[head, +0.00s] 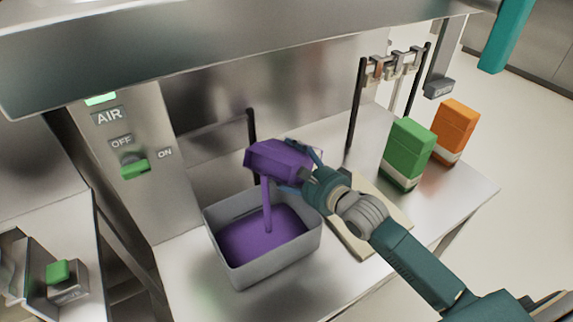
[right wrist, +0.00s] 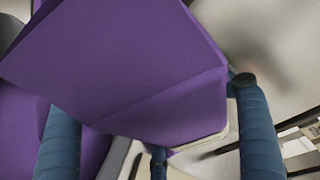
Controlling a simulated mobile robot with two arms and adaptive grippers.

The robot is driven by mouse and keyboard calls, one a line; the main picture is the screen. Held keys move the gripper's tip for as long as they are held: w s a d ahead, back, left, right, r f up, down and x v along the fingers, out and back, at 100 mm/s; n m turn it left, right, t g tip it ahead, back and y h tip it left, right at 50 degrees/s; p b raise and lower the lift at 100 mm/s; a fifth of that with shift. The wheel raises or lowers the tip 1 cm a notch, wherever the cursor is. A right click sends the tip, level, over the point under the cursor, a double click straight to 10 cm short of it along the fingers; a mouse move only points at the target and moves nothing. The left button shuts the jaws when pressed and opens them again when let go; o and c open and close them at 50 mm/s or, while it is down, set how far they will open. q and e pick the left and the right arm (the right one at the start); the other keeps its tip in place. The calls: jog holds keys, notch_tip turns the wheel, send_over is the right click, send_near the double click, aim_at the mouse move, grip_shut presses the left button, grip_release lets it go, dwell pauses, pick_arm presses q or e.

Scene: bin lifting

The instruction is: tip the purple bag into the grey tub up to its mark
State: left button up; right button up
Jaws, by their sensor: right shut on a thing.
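The purple bag (head: 277,158) is tipped on its side above the grey tub (head: 262,272). A purple stream (head: 267,203) runs from its left end down into the tub. Purple contents (head: 255,240) cover the tub's floor, below the rim. I cannot make out a mark on the tub. My right gripper (head: 300,170) is shut on the bag from the right. In the right wrist view the bag (right wrist: 120,65) fills the space between the blue fingers, and its pale end shows at the lower right. My left gripper is not in view.
A pale board (head: 352,250) lies right of the tub, under my right arm. A green bag (head: 408,152) and an orange bag (head: 456,128) stand at the bench's right end. An AIR panel with a green switch (head: 134,168) is at left. A metal hood (head: 200,45) overhangs above.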

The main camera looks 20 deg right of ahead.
jog(key=shift+w+b, duration=0.15)
jog(key=shift+b, duration=0.55)
jog(key=shift+w+d+f+n+t+b, duration=0.2)
jog(key=shift+f+n+t+b, duration=0.2)
jog(key=shift+f+n+b, duration=0.25)
jog(key=shift+w+d+f+n+t+b, duration=0.15)
jog(key=shift+f+n+t+b, duration=0.25)
jog(key=shift+n+b, duration=0.45)
jog(key=shift+s+f+n+t+b, duration=0.25)
jog(key=shift+f+n+b, duration=0.35)
jog(key=shift+b, duration=0.35)
jog(key=m+p, duration=0.1)
jog(key=p, duration=0.1)
jog(key=r+m+g+p, duration=0.1)
jog(key=p, duration=0.2)
jog(key=shift+w+d+r+p, duration=0.15)
jog(key=shift+w+r+p, duration=0.05)
jog(key=shift+p, duration=0.15)
jog(key=shift+s, duration=0.1)
